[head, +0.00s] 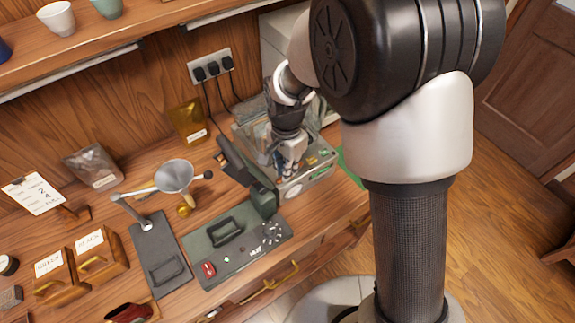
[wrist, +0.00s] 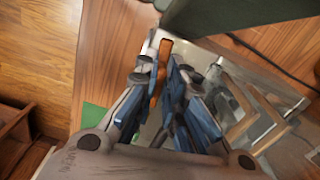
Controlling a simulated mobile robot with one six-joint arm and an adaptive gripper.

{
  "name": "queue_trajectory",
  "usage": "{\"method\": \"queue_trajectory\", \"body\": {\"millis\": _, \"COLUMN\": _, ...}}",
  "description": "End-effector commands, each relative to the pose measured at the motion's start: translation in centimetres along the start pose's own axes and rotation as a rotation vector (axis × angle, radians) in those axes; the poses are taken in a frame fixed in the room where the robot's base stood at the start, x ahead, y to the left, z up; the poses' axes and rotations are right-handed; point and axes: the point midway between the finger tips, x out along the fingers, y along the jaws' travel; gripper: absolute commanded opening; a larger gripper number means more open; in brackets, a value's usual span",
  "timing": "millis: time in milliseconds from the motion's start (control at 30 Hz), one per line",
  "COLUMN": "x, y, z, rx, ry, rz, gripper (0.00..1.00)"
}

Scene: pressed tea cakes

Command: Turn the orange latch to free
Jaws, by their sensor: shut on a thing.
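The orange latch (wrist: 164,47) is a narrow orange bar in the wrist view, between my fingertips. My gripper (wrist: 158,66) is shut on it, one finger on each side; the fingers hide part of the latch. In the head view my gripper (head: 291,158) points down at a light-coloured machine (head: 310,183) with clear panels and green buttons on its front. The latch is hidden there behind my gripper and arm. I cannot tell how far the latch is turned.
A gold pouch (head: 188,122) is behind. Plugs hang from a wall socket (head: 209,66).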

Motion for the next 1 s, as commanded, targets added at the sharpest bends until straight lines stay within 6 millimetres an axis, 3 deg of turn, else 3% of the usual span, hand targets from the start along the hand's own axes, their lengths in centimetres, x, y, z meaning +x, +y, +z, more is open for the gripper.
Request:
{"method": "queue_trajectory", "body": {"millis": 367, "x": -0.06, "y": -0.21, "z": -0.05, "rx": 0.155, "ry": 0.001, "rz": -0.002, "gripper": 0.00}}
{"method": "queue_trajectory", "body": {"millis": 900, "x": -0.04, "y": -0.24, "z": -0.06, "rx": 0.179, "ry": 0.001, "rz": -0.002, "gripper": 0.00}}
{"method": "queue_trajectory", "body": {"millis": 933, "x": -0.04, "y": -0.24, "z": -0.06, "rx": 0.179, "ry": 0.001, "rz": -0.002, "gripper": 0.11}}
{"method": "queue_trajectory", "body": {"millis": 1000, "x": -0.04, "y": -0.23, "z": -0.06, "rx": 0.179, "ry": 0.001, "rz": -0.002, "gripper": 0.16}}
